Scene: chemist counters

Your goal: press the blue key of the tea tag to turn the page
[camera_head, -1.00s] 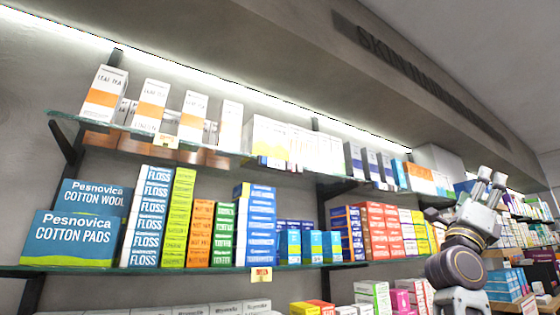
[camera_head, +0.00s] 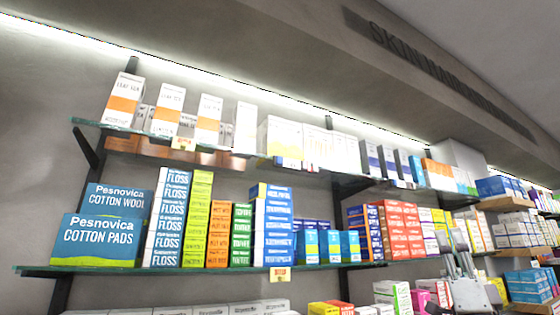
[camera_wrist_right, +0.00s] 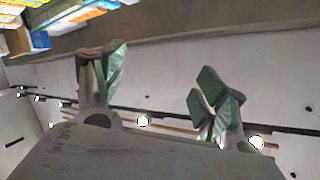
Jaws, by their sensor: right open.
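White and orange leaf tea boxes (camera_head: 168,108) stand in a row on the upper glass shelf. My left gripper does not show.
A lower glass shelf (camera_head: 150,270) carries cotton boxes (camera_head: 98,240), floss boxes (camera_head: 168,215) and other cartons. More stocked shelves (camera_head: 518,202) stand at the right. The grey wall at the far left is bare.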

